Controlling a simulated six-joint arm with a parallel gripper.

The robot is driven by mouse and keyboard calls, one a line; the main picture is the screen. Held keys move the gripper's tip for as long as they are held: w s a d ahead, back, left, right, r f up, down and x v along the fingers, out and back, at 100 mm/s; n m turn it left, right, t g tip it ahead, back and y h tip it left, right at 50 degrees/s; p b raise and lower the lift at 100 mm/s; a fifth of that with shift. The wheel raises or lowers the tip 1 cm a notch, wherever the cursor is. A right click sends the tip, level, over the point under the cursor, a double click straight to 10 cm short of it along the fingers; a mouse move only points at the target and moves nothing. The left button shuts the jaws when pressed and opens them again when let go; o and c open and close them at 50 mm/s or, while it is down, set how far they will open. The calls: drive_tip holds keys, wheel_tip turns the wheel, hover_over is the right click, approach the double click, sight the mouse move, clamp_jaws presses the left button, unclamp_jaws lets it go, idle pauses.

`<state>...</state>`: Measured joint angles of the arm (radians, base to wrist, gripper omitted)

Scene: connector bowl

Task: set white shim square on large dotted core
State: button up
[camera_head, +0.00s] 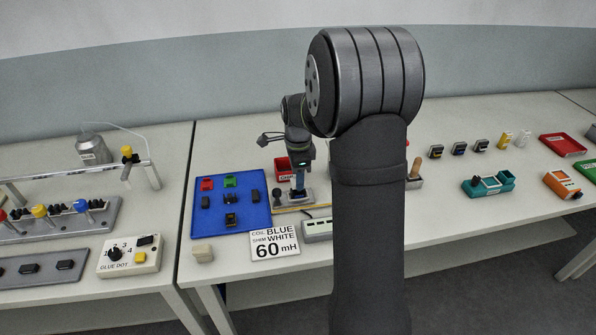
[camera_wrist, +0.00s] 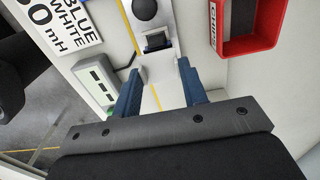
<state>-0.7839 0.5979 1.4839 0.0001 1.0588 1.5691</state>
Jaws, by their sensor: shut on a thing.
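My gripper (camera_wrist: 160,68) has its two blue fingers apart, closed on a pale piece between their tips. It looks like the white shim, but its outline blends with the pale base beneath. In the head view my gripper (camera_head: 299,185) points down over a small pale fixture (camera_head: 306,196). Just beyond the fingertips in the wrist view, a dark piece with a bluish part (camera_wrist: 155,41) sits in the fixture, beside a black knob (camera_wrist: 145,9). It may be the large dotted core with a coil; I cannot make out dots.
A blue tray (camera_head: 217,222) holds red, green and several dark parts left of the fixture. A red bin (camera_wrist: 266,47) stands close by. A grey-green meter (camera_wrist: 98,82) and a sign (camera_head: 275,243) reading blue coil, white shim, 60 mH are near the front.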

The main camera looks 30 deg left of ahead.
drive_tip(key=shift+f, duration=1)
drive_tip(key=shift+f, duration=0.1)
drive_tip(key=o, duration=1)
drive_tip(key=shift+o, duration=0.2)
wheel_tip(320, 180, up, 18)
drive_tip(key=shift+f, duration=0.25)
drive_tip(key=shift+f, duration=0.15)
